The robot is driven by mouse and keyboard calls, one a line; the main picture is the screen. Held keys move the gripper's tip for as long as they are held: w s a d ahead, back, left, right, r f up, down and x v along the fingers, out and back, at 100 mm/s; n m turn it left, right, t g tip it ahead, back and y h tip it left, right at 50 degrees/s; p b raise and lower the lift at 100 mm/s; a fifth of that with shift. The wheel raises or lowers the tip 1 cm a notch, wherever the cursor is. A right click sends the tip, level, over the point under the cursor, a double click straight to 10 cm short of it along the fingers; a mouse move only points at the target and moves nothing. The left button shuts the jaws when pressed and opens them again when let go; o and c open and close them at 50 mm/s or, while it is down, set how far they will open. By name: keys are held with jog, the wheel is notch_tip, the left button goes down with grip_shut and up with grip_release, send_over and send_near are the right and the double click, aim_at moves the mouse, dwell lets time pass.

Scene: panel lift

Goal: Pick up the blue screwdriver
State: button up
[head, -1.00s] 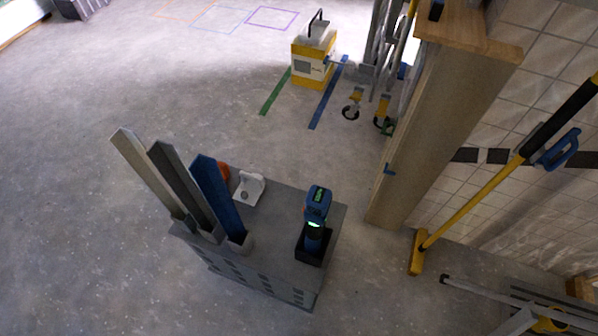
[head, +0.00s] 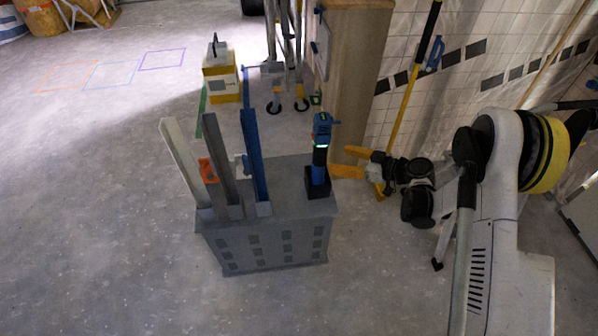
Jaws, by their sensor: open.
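The blue screwdriver (head: 321,130) is a power tool with a blue head, a small green light and a dark grip. It stands upright in a square black holder (head: 318,184) at the right end of the grey cart's top (head: 290,205). My gripper (head: 341,161) has yellow-orange fingers. It is open and empty, pointing left, just to the right of the screwdriver at about the height of its lower body. I cannot tell how far apart they are in depth.
White, grey and blue boards (head: 256,155) stand upright on the cart's left part, with an orange item (head: 208,170) behind them. A wooden post (head: 352,80), a tiled wall and a yellow-handled tool (head: 408,95) are behind my gripper. Open floor lies left of the cart.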

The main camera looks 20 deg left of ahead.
aim_at(325, 156)
jog(key=x, duration=0.1)
jog(key=b+x, duration=0.1)
jog(key=x, duration=0.3)
jog(key=shift+w+d+f+b, duration=0.15)
jog(key=shift+w+f+b, duration=0.05)
jog(key=shift+w+b, duration=0.15)
jog(key=b+x, duration=0.2)
jog(key=x, duration=0.3)
jog(key=shift+w+d+f+b, duration=0.2)
jog(key=shift+w+f+b, duration=0.05)
jog(key=shift+f+b, duration=0.15)
jog(key=shift+r, duration=0.2)
grip_shut()
notch_tip(325, 156, up, 10)
jog(key=p, duration=0.4)
jog(key=shift+p, duration=0.3)
